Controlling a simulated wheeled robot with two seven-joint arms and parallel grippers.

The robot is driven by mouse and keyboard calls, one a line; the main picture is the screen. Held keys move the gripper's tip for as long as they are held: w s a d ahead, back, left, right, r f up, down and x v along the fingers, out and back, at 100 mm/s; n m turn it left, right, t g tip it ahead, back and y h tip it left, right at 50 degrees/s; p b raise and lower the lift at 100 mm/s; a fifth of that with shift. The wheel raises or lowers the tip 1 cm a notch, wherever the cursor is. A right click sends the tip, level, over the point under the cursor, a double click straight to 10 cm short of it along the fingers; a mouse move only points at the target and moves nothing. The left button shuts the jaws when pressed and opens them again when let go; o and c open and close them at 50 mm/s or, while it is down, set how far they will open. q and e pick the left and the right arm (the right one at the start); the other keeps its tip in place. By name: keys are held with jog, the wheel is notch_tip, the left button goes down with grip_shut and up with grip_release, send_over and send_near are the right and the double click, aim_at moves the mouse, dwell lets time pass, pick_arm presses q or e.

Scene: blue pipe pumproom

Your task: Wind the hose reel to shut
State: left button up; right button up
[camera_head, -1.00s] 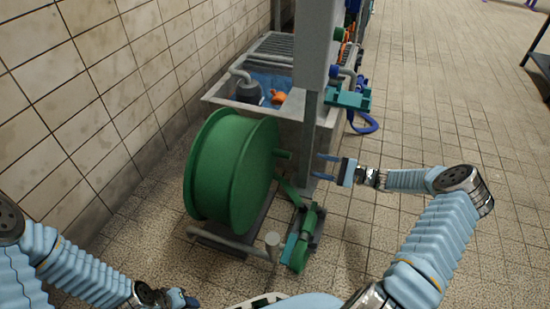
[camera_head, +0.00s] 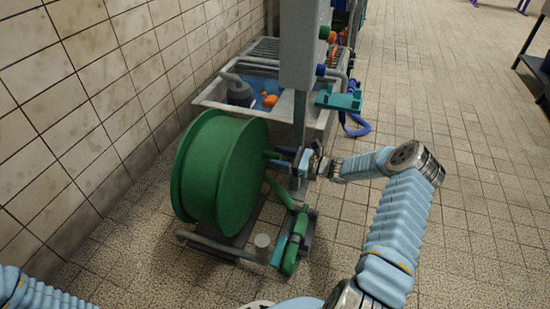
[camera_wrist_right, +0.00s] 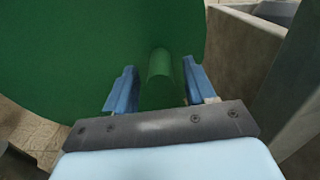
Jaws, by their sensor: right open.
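The hose reel is a big green drum (camera_head: 222,178) standing left of centre in the head view; its green side also fills much of the right wrist view (camera_wrist_right: 60,50). A short green handle (camera_wrist_right: 160,78) sticks out from the drum's side. It shows small in the head view (camera_head: 271,154). My right gripper (camera_head: 286,158) is at this handle. In the right wrist view its two blue fingers (camera_wrist_right: 158,85) are open, one on each side of the handle, with gaps visible. My left gripper is out of view; only part of that arm shows at the lower left.
A grey post (camera_head: 302,60) stands just behind my right gripper. A basin (camera_head: 215,103) with orange things lies beyond the reel. A green pipe piece (camera_head: 295,242) and a grey floor pipe (camera_head: 220,246) are in front.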

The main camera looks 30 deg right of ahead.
jog(key=shift+x, duration=0.85)
grip_shut()
